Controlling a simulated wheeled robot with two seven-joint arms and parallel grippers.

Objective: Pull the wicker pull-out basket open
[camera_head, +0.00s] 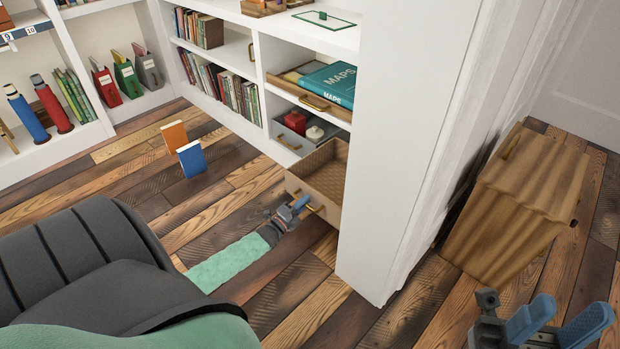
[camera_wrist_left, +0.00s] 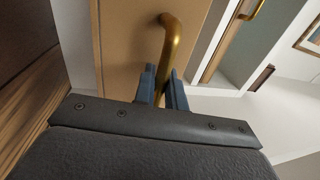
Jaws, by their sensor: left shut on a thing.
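The wicker pull-out basket (camera_head: 328,182) stands out from the lowest part of the white shelf unit, and I see into its empty-looking inside. Its far end is hidden behind the white side panel. Its front with the brass handle (camera_wrist_left: 173,45) fills the upper middle of the left wrist view. My left gripper (camera_head: 296,207) is at the basket's front, its blue fingers (camera_wrist_left: 162,90) shut on the handle. My right gripper (camera_head: 556,322) is at the bottom right of the head view, its blue fingers apart with nothing between them, away from the basket.
The white side panel (camera_head: 395,150) stands close right of the basket. A wooden bin (camera_head: 515,205) is on the floor at the right. An orange book (camera_head: 174,136) and a blue book (camera_head: 191,159) stand on the plank floor.

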